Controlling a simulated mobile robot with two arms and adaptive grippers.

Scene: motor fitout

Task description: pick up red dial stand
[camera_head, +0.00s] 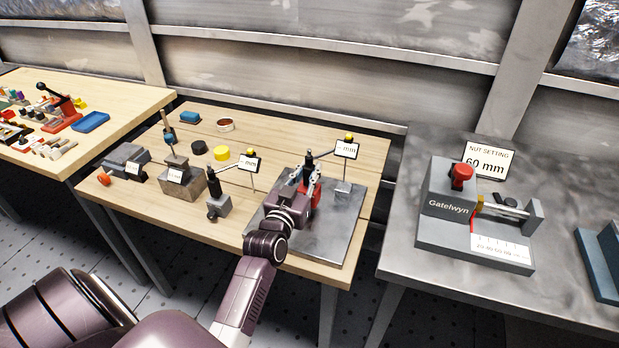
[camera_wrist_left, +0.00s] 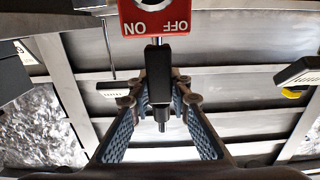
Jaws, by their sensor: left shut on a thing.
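The red dial stand (camera_head: 305,187) is at the grey metal plate (camera_head: 345,222) on the wooden table. It has a red base and a black upright part, with an arm reaching right toward a small "mm" display. In the left wrist view its red ON/OFF base (camera_wrist_left: 155,20) is at the top, and the black part (camera_wrist_left: 159,75) lies between my finger pads. My left gripper (camera_head: 305,178) is shut on the stand and hides part of it. I cannot tell whether the base touches the plate. My right gripper is out of view.
A second dial stand with a grey base (camera_head: 218,207) stands just left. A grey block (camera_head: 178,177), yellow and black round pieces and a red knob share the table. A Gatelwyn fixture (camera_head: 450,213) stands on the grey bench at right, across a gap.

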